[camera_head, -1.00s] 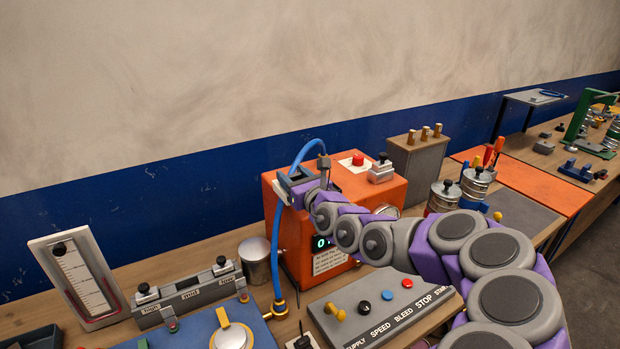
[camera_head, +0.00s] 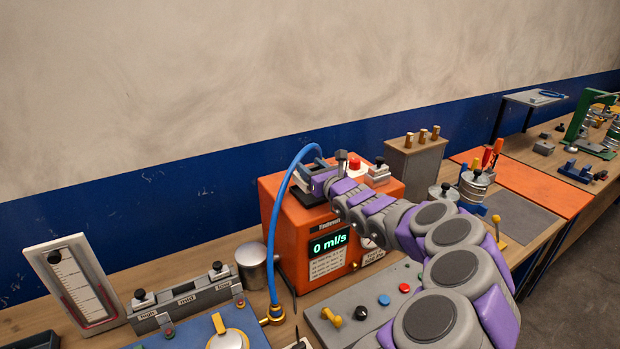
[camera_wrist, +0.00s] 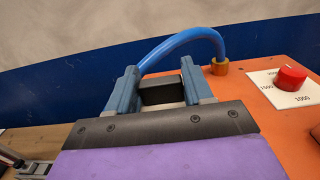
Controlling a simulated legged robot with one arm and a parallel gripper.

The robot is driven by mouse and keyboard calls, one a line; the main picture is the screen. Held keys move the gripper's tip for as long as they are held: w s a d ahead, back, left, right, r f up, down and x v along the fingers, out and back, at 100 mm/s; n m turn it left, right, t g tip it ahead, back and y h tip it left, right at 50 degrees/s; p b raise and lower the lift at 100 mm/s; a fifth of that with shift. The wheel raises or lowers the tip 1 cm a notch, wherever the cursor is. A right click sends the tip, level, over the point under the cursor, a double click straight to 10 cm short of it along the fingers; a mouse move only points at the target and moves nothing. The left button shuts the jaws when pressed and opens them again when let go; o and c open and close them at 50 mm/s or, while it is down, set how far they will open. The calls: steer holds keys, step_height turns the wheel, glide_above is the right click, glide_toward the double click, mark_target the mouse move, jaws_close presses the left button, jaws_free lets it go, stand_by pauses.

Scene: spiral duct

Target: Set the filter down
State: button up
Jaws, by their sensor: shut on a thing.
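My gripper (camera_head: 308,176) is over the top left of the orange machine (camera_head: 290,242). In the wrist view its blue-grey fingers (camera_wrist: 157,88) are shut on a dark block (camera_wrist: 162,93). The block is the only thing between the fingers and may be the filter; its lower part is hidden by my gripper. I cannot tell whether it touches the machine's top. A blue hose (camera_wrist: 185,38) arches behind the fingers to a brass fitting (camera_wrist: 220,67) on the machine's top.
A red knob (camera_wrist: 290,78) on a white dial plate is right of the fitting. The machine's display (camera_head: 328,246) reads 0 ml/s. A metal cup (camera_head: 252,264) stands left of it, and a grey control panel (camera_head: 345,318) in front. Banded canisters (camera_head: 474,188) stand to the right.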

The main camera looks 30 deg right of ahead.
steer(key=d+f, duration=0.1)
steer(key=f, duration=0.1)
steer(key=d+f, duration=0.1)
steer(key=shift+d+f+b, duration=0.15)
steer(key=shift+f+b, duration=0.25)
steer(key=shift+c, duration=0.9)
steer(key=shift+a, duration=0.35)
jaws_close()
steer(key=o, duration=1)
jaws_free()
steer(key=shift+w+a+r, duration=0.1)
steer(key=shift+a+r, duration=0.05)
steer(key=shift+a, duration=1)
steer(key=shift+c, duration=0.2)
steer(key=shift+o, duration=1.6)
steer(key=shift+d, duration=0.3)
steer(key=shift+d+f, duration=0.2)
steer(key=shift+d, duration=0.7)
steer(key=shift+s+a+r, duration=0.15)
steer(key=shift+s+a, duration=0.15)
steer(key=shift+a, duration=0.35)
steer(key=s, duration=1.1)
steer(key=shift+s+a, duration=0.25)
steer(key=shift+a, duration=0.2)
steer(key=shift+d, duration=0.2)
